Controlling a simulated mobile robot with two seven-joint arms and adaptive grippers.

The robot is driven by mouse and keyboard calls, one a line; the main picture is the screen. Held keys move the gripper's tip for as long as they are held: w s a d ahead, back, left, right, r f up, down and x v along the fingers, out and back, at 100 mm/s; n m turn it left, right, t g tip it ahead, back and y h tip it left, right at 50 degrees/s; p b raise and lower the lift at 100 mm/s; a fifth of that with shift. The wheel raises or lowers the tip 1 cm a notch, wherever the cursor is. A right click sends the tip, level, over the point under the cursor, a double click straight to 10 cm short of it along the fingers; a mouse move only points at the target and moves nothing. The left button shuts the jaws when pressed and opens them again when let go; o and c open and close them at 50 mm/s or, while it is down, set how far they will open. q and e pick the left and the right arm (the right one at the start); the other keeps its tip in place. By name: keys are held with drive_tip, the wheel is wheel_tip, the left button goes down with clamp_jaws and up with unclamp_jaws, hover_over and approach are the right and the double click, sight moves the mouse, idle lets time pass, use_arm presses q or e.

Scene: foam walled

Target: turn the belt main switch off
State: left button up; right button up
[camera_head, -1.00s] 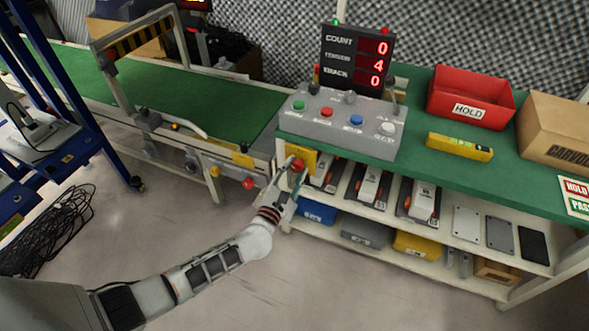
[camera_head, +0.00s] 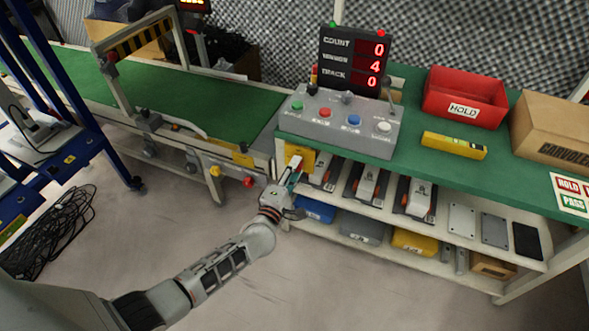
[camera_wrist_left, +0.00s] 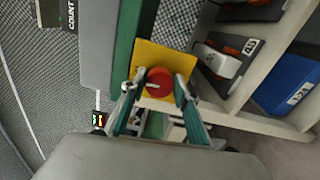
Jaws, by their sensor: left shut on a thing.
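The belt main switch is a round red knob (camera_wrist_left: 159,82) on a yellow plate (camera_wrist_left: 160,58), at the left end of the green-topped workbench. In the wrist view a short pale mark shows on the knob's face. The yellow plate also shows in the head view (camera_head: 304,156). My left gripper (camera_wrist_left: 156,88) is shut on the red knob, with one finger on each side of it. In the head view my left gripper (camera_head: 291,172) hides most of the knob. My right gripper is in neither view.
A grey control box (camera_head: 338,124) with coloured buttons and a counter display (camera_head: 353,57) stand above the switch. A red HOLD bin (camera_head: 465,97) and yellow level (camera_head: 454,145) sit to the right. The green conveyor (camera_head: 190,105) is left. Open floor lies in front.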

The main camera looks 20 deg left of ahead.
use_arm(q)
drive_tip(key=shift+m, duration=0.5)
drive_tip(key=o, duration=1.1)
drive_tip(key=shift+c, duration=0.2)
drive_tip(key=s, duration=1.2)
drive_tip(key=shift+a, duration=0.2)
